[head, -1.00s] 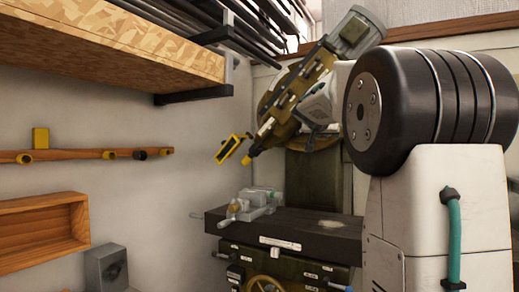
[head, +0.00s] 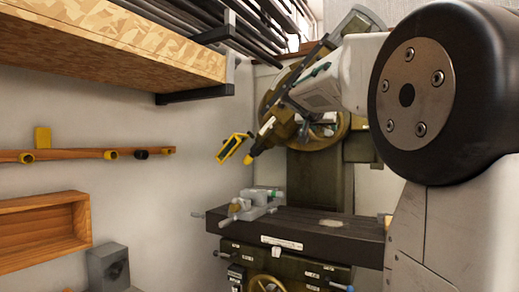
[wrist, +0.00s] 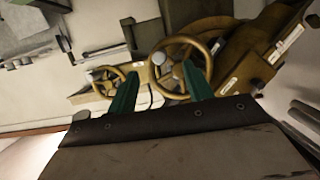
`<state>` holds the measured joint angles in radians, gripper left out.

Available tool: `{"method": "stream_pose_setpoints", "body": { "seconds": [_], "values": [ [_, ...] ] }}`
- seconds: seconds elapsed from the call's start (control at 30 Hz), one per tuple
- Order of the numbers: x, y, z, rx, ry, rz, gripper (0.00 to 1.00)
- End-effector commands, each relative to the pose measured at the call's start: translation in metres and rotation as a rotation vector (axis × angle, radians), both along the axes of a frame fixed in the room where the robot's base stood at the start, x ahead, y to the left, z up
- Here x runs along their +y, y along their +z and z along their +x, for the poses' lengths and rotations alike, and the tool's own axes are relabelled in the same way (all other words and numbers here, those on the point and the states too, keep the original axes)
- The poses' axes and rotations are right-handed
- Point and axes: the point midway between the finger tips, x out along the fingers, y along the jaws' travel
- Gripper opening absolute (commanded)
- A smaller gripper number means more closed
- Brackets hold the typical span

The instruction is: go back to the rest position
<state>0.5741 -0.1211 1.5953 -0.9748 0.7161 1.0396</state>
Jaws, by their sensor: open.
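My gripper (wrist: 160,70) shows in the wrist view as two green fingers spread apart, with nothing between them. The handwheels of the milling machine show beyond the fingers in that view, apart from them as far as I can tell. In the head view my own arm fills the right side, with its white forearm in front of the machine's upper part.
The milling machine's dark table (head: 300,228) carries a grey vise (head: 252,203). A wooden shelf (head: 110,45) with dark bars beside it hangs at upper left. A peg rail (head: 70,155), an open wooden box (head: 45,228) and a grey box (head: 108,266) are at left.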

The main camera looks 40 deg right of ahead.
Motion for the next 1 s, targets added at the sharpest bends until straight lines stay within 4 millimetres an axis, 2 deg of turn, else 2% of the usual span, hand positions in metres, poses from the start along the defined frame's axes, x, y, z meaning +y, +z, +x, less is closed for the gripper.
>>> {"method": "stream_pose_setpoints", "body": {
  "seconds": [0.27,0.4,0.47,0.53,0.57,0.6,0.67,0.7,0.87,1.0],
  "values": [
    [0.0,0.0,0.0,0.001,0.0,0.0,0.51],
    [0.0,-0.005,-0.003,0.077,0.008,-0.008,0.51],
    [0.002,-0.032,-0.006,0.167,0.016,0.035,0.51],
    [0.012,-0.073,-0.017,0.28,0.036,0.108,0.51],
    [0.023,-0.091,-0.022,0.331,0.053,0.146,0.51],
    [0.041,-0.115,-0.03,0.396,0.088,0.197,0.51],
    [0.072,-0.149,-0.041,0.486,0.15,0.27,0.51],
    [0.094,-0.17,-0.049,0.543,0.195,0.314,0.51],
    [0.186,-0.243,-0.088,0.736,0.403,0.477,0.51],
    [0.267,-0.299,-0.133,0.874,0.609,0.596,0.51]
  ]
}}
